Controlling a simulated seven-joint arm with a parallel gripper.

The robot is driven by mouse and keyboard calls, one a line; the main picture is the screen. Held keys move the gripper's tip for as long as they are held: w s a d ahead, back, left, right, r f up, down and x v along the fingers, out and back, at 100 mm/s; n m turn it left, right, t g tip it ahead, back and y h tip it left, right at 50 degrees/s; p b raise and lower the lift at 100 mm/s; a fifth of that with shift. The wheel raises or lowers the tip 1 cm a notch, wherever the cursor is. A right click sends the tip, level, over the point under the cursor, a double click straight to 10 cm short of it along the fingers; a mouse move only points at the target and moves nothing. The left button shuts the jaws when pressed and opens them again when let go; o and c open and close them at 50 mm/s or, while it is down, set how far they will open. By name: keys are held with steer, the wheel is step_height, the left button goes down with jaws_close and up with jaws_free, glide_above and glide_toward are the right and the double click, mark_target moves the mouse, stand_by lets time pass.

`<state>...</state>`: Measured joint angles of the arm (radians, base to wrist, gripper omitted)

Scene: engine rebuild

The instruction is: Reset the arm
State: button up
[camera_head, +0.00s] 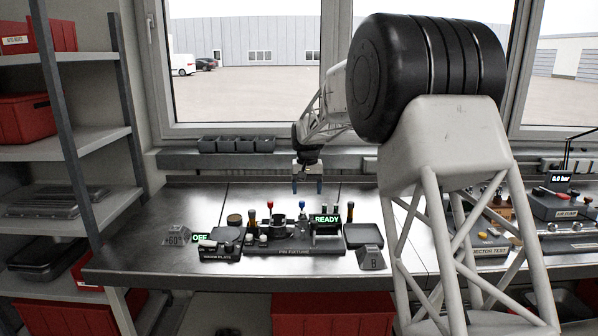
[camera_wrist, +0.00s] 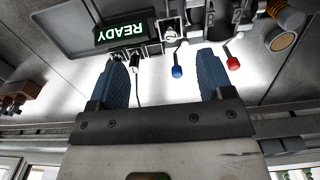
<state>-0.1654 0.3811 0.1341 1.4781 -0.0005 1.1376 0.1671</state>
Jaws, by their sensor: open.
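My gripper (camera_head: 307,186) hangs from my arm above the back of the metal bench in the head view. Its blue fingers point down and stand apart, with nothing between them.
The bench (camera_head: 200,192) is bare at its back left. A hot plate (camera_head: 219,249) with an OFF display stands left of the fixture. Blocks marked 60° (camera_head: 177,235) and B (camera_head: 371,258) flank the group. More equipment, including an air pump (camera_head: 567,206), stands at right. Grey bins (camera_head: 235,145) line the sill.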

steer(key=s+d+r, duration=0.3)
steer(key=s+d, duration=0.1)
steer(key=s, duration=0.6)
steer(key=s+d+r+t, duration=0.1)
steer(key=s+d+r, duration=0.25)
steer(key=s, duration=0.75)
steer(key=s+d+r, duration=0.3)
steer(key=s+r, duration=0.1)
steer(key=s, duration=0.6)
steer(key=s+d+f, duration=0.1)
steer(key=s+f, duration=0.1)
steer(key=s, duration=0.8)
steer(key=s+d+f+t, duration=0.1)
steer(key=s+d+f, duration=0.1)
steer(key=s, duration=0.8)
steer(key=s+d+f, duration=0.2)
steer(key=s+f, duration=0.2)
steer(key=s, duration=0.6)
steer(key=shift+s+f, duration=0.25)
steer(key=shift+s, duration=0.15)
